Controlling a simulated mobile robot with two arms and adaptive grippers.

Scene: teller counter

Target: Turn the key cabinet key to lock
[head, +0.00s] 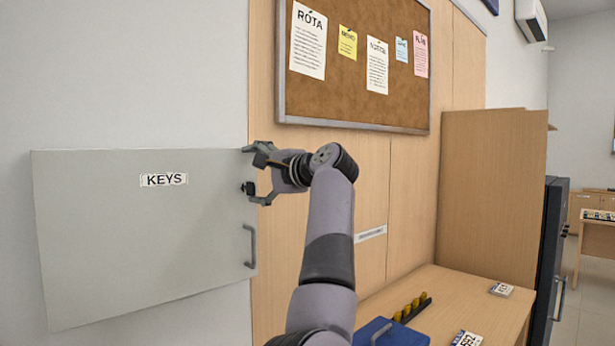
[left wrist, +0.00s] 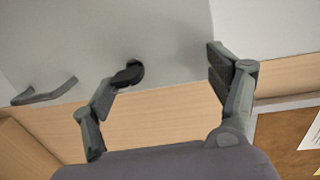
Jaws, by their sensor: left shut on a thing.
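The key cabinet (head: 140,240) is a grey box front marked KEYS on the left wall, with a bar handle (head: 251,246) low on its right side. The small dark key (head: 248,188) sits near the cabinet's right edge; it also shows in the left wrist view (left wrist: 128,76). My left gripper (head: 257,174) is at the cabinet's upper right corner, its fingers wide apart, with the corner area between them. One finger meets the key; the other is by the top edge. It is shut on the cabinet, though the exact contact is partly hidden. My right gripper is not in view.
A cork board (head: 350,70) with notes hangs above on the wood panel. Below right, a wooden counter (head: 480,290) holds a blue box (head: 395,333), a dark rack with yellow pieces (head: 412,308) and small number cards (head: 501,289). A wood partition (head: 492,190) stands at right.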

